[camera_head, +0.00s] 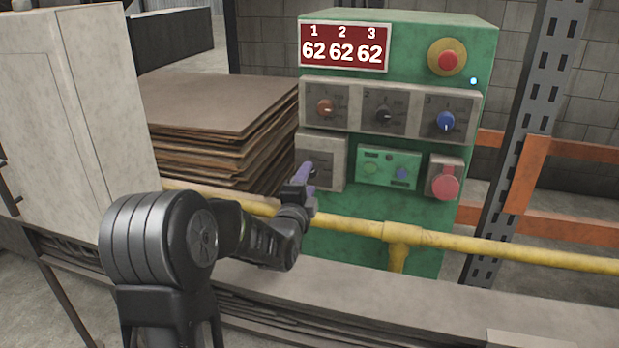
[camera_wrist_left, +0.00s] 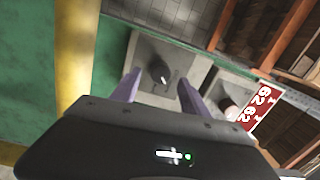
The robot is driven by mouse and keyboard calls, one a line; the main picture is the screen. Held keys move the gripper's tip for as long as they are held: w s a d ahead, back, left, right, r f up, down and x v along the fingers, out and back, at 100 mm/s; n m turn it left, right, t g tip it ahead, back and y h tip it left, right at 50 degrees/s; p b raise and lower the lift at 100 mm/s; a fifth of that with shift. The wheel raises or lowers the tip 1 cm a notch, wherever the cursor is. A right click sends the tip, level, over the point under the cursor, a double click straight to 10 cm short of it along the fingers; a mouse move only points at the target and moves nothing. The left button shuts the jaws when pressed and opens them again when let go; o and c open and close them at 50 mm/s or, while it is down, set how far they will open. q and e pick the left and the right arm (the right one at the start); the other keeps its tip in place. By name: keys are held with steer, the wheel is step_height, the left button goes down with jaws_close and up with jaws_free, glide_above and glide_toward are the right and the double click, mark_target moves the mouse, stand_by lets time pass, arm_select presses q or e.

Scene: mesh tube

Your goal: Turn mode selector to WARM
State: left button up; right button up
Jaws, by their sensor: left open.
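The mode selector is most likely the dark knob (camera_wrist_left: 157,70) on a grey square plate at the lower left of the green control box (camera_head: 400,48). In the head view the plate (camera_head: 327,150) shows, but my gripper covers most of its knob. My left gripper (camera_head: 309,174) is open with purple fingers, close in front of that plate. In the left wrist view the knob lies between and just beyond the spread fingertips (camera_wrist_left: 158,84); no contact is visible. The WARM marking is too small to read. My right gripper is not in view.
Above are three dials: orange (camera_head: 325,108), black (camera_head: 383,116) and blue (camera_head: 445,121). A red emergency button (camera_head: 449,61) and a red knob (camera_head: 446,182) sit at the right. A yellow pipe (camera_head: 490,247) crosses in front of the box. Stacked sheets (camera_head: 210,110) lie left.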

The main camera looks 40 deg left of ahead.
arm_select(q)
steer(key=v, duration=0.5)
steer(key=shift+s+d, duration=0.1)
steer(key=shift+s, duration=0.1)
stand_by(0.3)
